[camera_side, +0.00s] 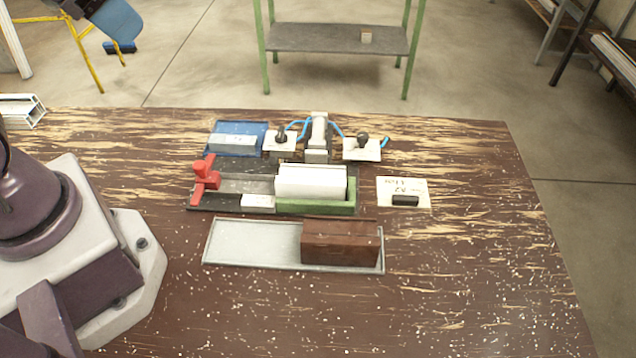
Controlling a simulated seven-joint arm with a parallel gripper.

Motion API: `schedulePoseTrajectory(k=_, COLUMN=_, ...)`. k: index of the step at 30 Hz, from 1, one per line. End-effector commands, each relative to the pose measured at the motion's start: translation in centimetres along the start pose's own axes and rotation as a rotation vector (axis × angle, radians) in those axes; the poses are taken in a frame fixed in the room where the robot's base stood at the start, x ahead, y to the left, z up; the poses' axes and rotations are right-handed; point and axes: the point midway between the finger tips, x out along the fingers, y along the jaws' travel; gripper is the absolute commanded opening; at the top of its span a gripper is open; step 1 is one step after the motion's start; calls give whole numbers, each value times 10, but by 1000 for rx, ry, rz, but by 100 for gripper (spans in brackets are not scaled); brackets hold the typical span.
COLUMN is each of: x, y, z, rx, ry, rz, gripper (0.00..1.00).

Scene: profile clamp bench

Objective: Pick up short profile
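I cannot tell for certain which piece is the short profile. A pale grey bar (233,141) lies on a blue tray (222,127) at the back left of the fixtures. A small white block (258,203) sits at the front of the dark clamp base (228,202). A larger white block (311,181) stands in a green holder (318,207) on that base. A red clamp (205,182) is at the base's left end. A brown block (340,243) lies at the right of a grey tray (250,240). My gripper is not in view.
Two white plates with dark knobs (281,138) (362,141), joined by blue tubing, flank an upright grey part (318,135). A card (415,187) with a dark block (405,200) lies at right. The worn brown table (470,260) is clear at right and front.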

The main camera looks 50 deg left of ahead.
Motion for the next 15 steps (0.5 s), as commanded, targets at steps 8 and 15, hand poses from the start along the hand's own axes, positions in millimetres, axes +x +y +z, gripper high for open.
schedulePoseTrajectory(k=8, x=0, y=0, z=0, rx=0, ry=0, rz=0, gripper=51)
schedulePoseTrajectory(k=15, x=22, y=9, z=1, rx=41, ry=-110, rz=17, gripper=51)
